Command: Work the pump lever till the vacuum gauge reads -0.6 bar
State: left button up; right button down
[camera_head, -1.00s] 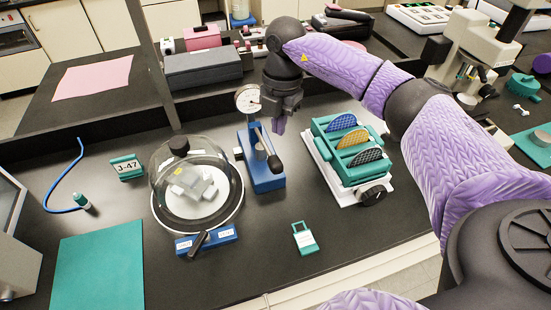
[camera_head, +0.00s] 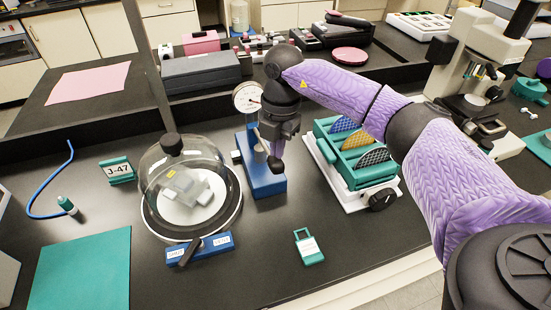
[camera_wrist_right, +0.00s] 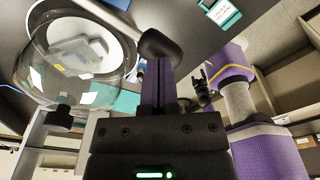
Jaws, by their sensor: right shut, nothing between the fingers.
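The blue vacuum pump (camera_head: 265,181) stands on the dark bench with its round white gauge (camera_head: 247,97) at the back. The gauge reading is too small to tell. The lever's black knob (camera_head: 276,165) points up toward the front. My right gripper (camera_head: 277,148) is shut and empty, fingers pointing down at the knob. In the right wrist view the knob (camera_wrist_right: 158,44) lies just beyond the purple fingertips (camera_wrist_right: 158,70); I cannot tell whether they touch. A dark shape beside a purple arm (camera_wrist_right: 203,84) there looks like my left gripper; its jaws are unclear.
A glass bell jar (camera_head: 190,160) stands left of the pump, with a blue valve block (camera_head: 200,249) in front. A teal rack of discs (camera_head: 356,165) stands to the right. A teal tag (camera_head: 308,247) lies in front. Bench between pump and tag is clear.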

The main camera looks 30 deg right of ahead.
notch_tip(320, 180, down, 4)
jog(key=shift+f+b, duration=0.25)
jog(key=shift+b, duration=0.9)
pick_arm(q)
jog(key=shift+d+f, duration=0.25)
jog(key=shift+f, duration=0.35)
jog(key=shift+d+f, duration=0.2)
jog(key=shift+f, duration=0.35)
pick_arm(e)
jog(key=shift+r, duration=0.1)
pick_arm(q)
jog(key=shift+a+f, duration=0.1)
jog(key=shift+a, duration=0.35)
pick_arm(e)
jog(key=d, duration=0.1)
jog(key=w+d+r, duration=0.1)
jog(key=shift+w+d, duration=0.15)
jog(key=shift+d, duration=0.2)
pick_arm(q)
jog(key=shift+d+r+p, duration=0.4)
jog(key=shift+r+p, duration=0.15)
pick_arm(e)
notch_tip(320, 180, up, 10)
send_over(277, 162)
jog(key=w+d, duration=0.3)
jog(key=d, duration=0.2)
jog(key=shift+w+a, duration=0.1)
jog(key=shift+a, duration=0.1)
